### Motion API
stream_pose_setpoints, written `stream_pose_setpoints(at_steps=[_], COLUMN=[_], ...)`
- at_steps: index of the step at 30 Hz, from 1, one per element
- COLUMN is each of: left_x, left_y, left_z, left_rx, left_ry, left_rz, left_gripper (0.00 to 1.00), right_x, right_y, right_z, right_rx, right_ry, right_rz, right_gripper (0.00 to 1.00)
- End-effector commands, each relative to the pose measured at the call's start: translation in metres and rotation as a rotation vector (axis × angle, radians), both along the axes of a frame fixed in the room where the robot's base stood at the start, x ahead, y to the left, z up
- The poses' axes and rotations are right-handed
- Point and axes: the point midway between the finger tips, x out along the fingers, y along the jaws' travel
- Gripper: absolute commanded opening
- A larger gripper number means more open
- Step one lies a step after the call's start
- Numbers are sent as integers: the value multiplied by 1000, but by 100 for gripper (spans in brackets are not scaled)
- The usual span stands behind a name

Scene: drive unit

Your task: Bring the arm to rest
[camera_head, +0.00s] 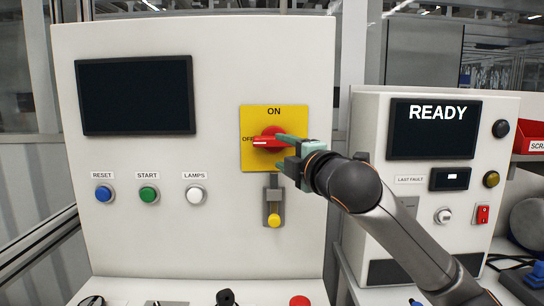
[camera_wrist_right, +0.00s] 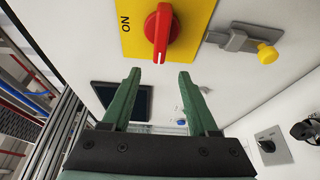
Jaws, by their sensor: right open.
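My right gripper (camera_head: 280,151) is at the red rotary switch handle (camera_head: 266,141) on its yellow plate (camera_head: 252,163). The handle lies level with its white mark toward OFF. In the right wrist view, the green fingers of my right gripper (camera_wrist_right: 168,74) are apart with nothing between them. The red handle (camera_wrist_right: 162,35) shows just beyond the fingertips; I cannot tell whether a finger touches it. My right arm (camera_head: 395,225) reaches in from the lower right. My left gripper is in neither view.
Below the switch is a grey latch with a yellow knob (camera_head: 273,220). The left panel has a dark screen (camera_head: 134,95) and blue, green and white buttons. The right cabinet's screen (camera_head: 433,128) reads READY. Free room lies in front of the left panel.

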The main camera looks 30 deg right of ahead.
Motion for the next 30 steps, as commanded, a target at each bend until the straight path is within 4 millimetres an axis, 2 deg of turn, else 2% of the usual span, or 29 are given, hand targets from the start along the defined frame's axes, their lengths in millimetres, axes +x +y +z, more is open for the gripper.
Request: stream_pose_setpoints(at_steps=[7,11,14,16,20,24,26,30], left_x=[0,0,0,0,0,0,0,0], left_y=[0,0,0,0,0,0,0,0], left_z=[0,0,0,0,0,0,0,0], left_rx=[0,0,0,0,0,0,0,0], left_ry=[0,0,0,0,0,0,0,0], left_rz=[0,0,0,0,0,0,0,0], left_gripper=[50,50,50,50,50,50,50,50], right_x=[1,6,10,9,-6,-37,-55,-104], right_y=[1,13,31,46,70,93,101,116], right_z=[-3,-33,-84,-127,-207,-286,-316,-382], right_rx=[4,48,132,212,375,558,637,820], right_ry=[3,50,129,197,326,464,519,649], right_rz=[2,20,39,47,36,-14,-47,-158], right_gripper=[60,60,60,60,60,60,60,60])
